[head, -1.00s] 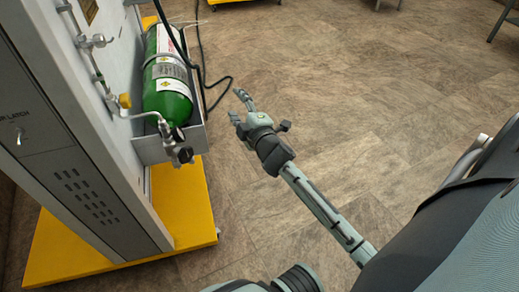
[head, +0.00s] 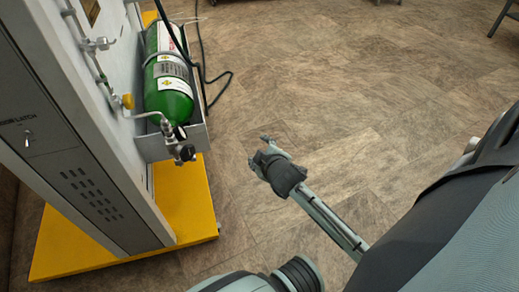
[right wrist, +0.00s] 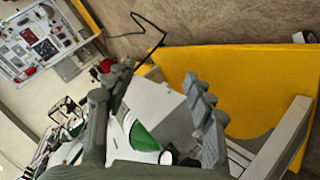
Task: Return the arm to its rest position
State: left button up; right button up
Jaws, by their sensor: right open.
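My right gripper (head: 261,150) is in the middle of the head view, in free air over the floor, right of the trainer cabinet. It is open and empty, and the forearm runs from it to the lower right. In the right wrist view its two fingers (right wrist: 155,80) stand apart with nothing held between them. The green oxygen cylinder (head: 168,85) lies in a grey holder on the cabinet's side, clear of the gripper. The cylinder also shows in the right wrist view (right wrist: 143,136), beyond the fingers and partly hidden. My left gripper is not in view.
The grey cabinet (head: 75,120) stands on a yellow base (head: 185,205) at left. A valve (head: 182,152) juts out at the cylinder's near end, and a black hose (head: 207,80) hangs beside it. The brown floor right of the cabinet is largely clear.

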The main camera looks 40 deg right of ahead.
dwell(0.4)
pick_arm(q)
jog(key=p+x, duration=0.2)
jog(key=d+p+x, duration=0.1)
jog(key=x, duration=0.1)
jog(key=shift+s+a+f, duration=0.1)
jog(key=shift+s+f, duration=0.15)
pick_arm(e)
jog(key=s+a+f+m+g+y, duration=0.1)
jog(key=s+a+f+m+g, duration=0.1)
jog(key=s, duration=0.8)
jog(key=s+a+f+m+g+y, duration=0.1)
jog(key=s+f+g, duration=0.4)
jog(key=s, duration=0.5)
jog(key=shift+a+f+m+g, duration=0.2)
jog(key=shift+a+m+g, duration=0.3)
jog(key=shift+a+m, duration=0.5)
